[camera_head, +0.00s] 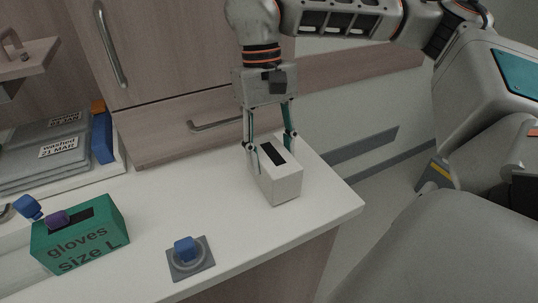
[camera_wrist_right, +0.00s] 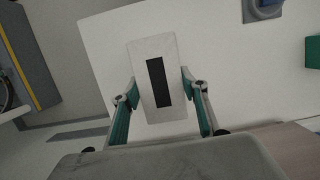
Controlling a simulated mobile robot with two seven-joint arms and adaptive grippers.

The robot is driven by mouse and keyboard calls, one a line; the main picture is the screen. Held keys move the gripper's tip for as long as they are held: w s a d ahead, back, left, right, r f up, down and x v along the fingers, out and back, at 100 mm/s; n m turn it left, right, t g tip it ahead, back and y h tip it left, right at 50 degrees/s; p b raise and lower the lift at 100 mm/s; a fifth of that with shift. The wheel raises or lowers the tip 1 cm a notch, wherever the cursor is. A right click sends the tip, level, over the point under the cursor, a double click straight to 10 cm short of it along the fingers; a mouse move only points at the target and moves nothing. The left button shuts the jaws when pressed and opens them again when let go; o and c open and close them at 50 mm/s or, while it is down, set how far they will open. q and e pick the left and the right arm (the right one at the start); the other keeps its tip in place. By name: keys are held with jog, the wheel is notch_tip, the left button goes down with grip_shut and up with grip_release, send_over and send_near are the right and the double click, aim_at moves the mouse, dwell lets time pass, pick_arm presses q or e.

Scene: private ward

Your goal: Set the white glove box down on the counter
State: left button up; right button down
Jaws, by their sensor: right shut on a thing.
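The white glove box (camera_head: 280,187) has a dark slot on top and is upright at the right end of the white counter (camera_head: 225,210). My right gripper (camera_head: 271,143) comes from above, with one finger on each side of the box, shut on it. In the right wrist view the box (camera_wrist_right: 143,84) lies between the two fingers (camera_wrist_right: 160,98), over the counter (camera_wrist_right: 225,85). I cannot tell whether its underside touches the counter. My left gripper is not in view.
A green "gloves Size L" box (camera_head: 82,235) stands at the front left. A grey plate with a blue knob (camera_head: 190,256) lies near the front edge. Folded grey packs (camera_head: 50,150) sit at the back left. The counter's right edge is close to the white box.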

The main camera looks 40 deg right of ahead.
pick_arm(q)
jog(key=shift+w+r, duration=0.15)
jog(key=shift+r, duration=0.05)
pick_arm(e)
jog(key=shift+f, duration=0.15)
jog(key=c, duration=1.2)
grip_release()
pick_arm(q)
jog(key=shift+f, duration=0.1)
pick_arm(e)
jog(key=shift+o, duration=0.2)
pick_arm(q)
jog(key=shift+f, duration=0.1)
pick_arm(e)
jog(key=p+v, duration=0.3)
jog(key=v, duration=0.7)
jog(key=shift+r, duration=0.35)
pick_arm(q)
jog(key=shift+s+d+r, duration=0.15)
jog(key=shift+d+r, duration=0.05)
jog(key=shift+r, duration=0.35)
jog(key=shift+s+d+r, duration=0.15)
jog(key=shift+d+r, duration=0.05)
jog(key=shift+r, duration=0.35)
pick_arm(e)
jog(key=shift+w+r, duration=0.2)
jog(key=shift+r, duration=0.5)
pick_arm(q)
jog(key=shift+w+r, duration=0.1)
